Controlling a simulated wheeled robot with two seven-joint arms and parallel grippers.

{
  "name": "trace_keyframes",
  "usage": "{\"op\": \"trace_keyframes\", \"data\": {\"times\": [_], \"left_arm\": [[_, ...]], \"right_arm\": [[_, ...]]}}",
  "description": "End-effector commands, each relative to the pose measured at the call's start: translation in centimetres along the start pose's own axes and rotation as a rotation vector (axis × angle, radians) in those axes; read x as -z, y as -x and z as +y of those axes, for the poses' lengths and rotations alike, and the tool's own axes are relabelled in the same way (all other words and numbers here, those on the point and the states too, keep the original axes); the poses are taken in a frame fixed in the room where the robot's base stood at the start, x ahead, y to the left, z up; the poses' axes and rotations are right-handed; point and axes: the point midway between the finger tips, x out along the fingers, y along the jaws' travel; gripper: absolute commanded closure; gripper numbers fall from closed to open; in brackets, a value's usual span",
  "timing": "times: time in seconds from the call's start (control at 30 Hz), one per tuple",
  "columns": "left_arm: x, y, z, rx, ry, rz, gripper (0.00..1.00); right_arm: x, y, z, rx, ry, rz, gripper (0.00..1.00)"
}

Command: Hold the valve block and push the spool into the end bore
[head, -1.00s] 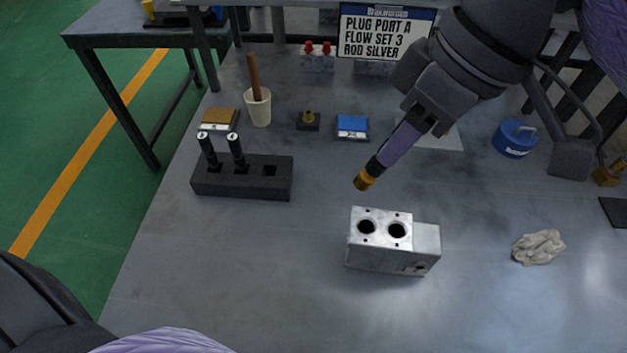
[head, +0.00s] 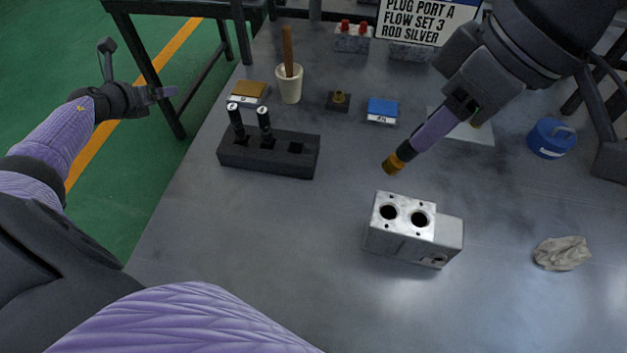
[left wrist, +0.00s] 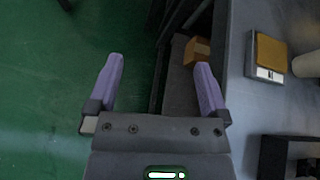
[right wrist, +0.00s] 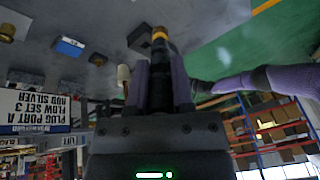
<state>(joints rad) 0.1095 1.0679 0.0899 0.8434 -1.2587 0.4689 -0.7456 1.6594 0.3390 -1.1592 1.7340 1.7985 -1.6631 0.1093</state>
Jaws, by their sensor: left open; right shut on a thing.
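The silver valve block (head: 402,241) stands on the grey bench, with two round bores in its top face and a smaller opening low on its front right. My right gripper (head: 430,133) is shut on a dark spool with a brass-coloured tip (head: 395,163), tilted down to the left. The tip is apart from the block, behind its top face. The right wrist view shows the spool (right wrist: 159,70) between the fingers. My left gripper (head: 163,93) is open and empty, left of the bench over the green floor. Its spread fingers show in the left wrist view (left wrist: 158,80).
A black rack (head: 265,160) holds two dark spools, with one empty hole. Behind it are a cup with a brown stick (head: 289,85), a brown-topped box and a blue box (head: 382,108). A crumpled cloth (head: 562,253) and blue tin (head: 550,138) lie right. The bench front is clear.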

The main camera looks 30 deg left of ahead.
Motion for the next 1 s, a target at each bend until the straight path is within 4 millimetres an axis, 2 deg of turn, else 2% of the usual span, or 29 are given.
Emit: {"op": "trace_keyframes", "data": {"times": [0.03,0.1,0.17,0.2,0.27,0.3,0.33,0.37,0.43,0.5,0.6,0.67,0.8,1.0], "left_arm": [[-1.0,-0.2,-3.7,0.134,-0.035,0.016,0.00],[-2.0,0.3,-9.5,0.349,-0.096,0.046,0.00],[-2.5,1.6,-14.4,0.539,-0.162,0.071,0.00],[-2.6,2.9,-17.4,0.667,-0.211,0.088,0.00],[-2.6,5.5,-21.8,0.866,-0.292,0.114,0.00],[-2.3,7.5,-24.4,1.000,-0.350,0.132,0.00],[-1.9,9.2,-26.3,1.102,-0.391,0.147,0.00],[-1.2,10.9,-28.0,1.203,-0.425,0.166,0.00],[1.5,14.3,-31.3,1.404,-0.472,0.222,0.00],[5.1,16.4,-33.7,1.509,-0.512,0.249,0.00],[9.6,17.5,-35.6,1.515,-0.680,0.162,0.00],[11.2,18.0,-36.2,1.501,-0.783,0.088,0.00],[12.7,18.5,-36.9,1.482,-0.893,-0.005,0.00],[13.2,18.3,-37.8,1.479,-0.901,-0.016,0.00]], "right_arm": [[0.0,0.0,0.0,0.000,0.000,0.001,1.00],[0.0,0.0,0.0,0.000,0.000,0.001,1.00],[0.0,0.0,0.0,0.000,0.000,0.001,1.00],[0.0,0.0,0.0,0.000,0.000,0.001,1.00],[0.0,0.0,0.0,0.000,0.000,0.001,1.00],[0.0,0.0,0.0,0.000,0.000,0.001,1.00],[0.0,0.0,0.0,0.000,0.000,0.001,1.00],[0.0,0.0,0.0,0.000,0.000,0.001,1.00],[0.0,0.0,0.0,0.000,0.000,0.001,1.00],[0.0,0.0,0.0,0.000,0.000,0.001,1.00],[0.0,0.0,0.0,0.000,0.000,0.001,1.00],[0.0,0.0,0.0,0.000,0.000,0.001,1.00],[0.0,0.0,0.0,0.000,0.000,0.001,1.00],[0.0,0.0,0.0,0.000,0.000,0.001,1.00]]}}
